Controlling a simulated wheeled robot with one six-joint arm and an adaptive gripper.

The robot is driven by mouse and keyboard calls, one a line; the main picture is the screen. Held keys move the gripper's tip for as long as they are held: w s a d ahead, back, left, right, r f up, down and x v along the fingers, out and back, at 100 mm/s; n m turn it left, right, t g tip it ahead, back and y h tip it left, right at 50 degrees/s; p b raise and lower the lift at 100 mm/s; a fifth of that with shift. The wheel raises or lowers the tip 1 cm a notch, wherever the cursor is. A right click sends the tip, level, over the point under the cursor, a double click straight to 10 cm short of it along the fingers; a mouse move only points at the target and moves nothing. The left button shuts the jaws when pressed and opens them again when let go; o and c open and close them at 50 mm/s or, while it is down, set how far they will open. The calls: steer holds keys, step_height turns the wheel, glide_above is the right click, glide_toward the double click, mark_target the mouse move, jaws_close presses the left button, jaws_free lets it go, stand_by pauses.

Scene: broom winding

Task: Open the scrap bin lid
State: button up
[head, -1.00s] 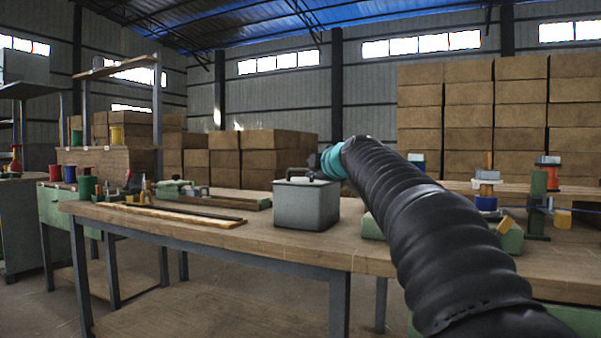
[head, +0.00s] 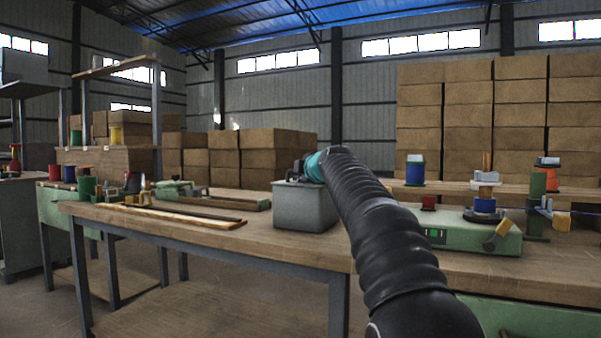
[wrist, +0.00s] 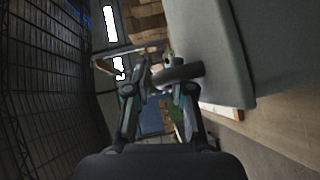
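The grey metal scrap bin (head: 305,210) stands on the wooden workbench in the head view. Its lid (head: 287,184) lies flat on top, and my gripper (head: 301,170) hides its back right part. In the wrist view, the bin's grey side (wrist: 205,50) fills the upper right. A dark curved handle (wrist: 180,73) sticks out from it near my fingertips. My gripper (wrist: 163,80) is open, with a gap between its fingers. The handle crosses in front of the right fingertip; whether they touch I cannot tell.
Wooden strips (head: 175,215) lie left of the bin on the workbench (head: 260,245). A green winding device (head: 455,232) with spools stands at the right. Cardboard boxes (head: 470,120) are stacked behind. Bare bench top lies in front of the bin.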

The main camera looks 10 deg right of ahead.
jaws_close()
steer(key=shift+r, duration=0.1)
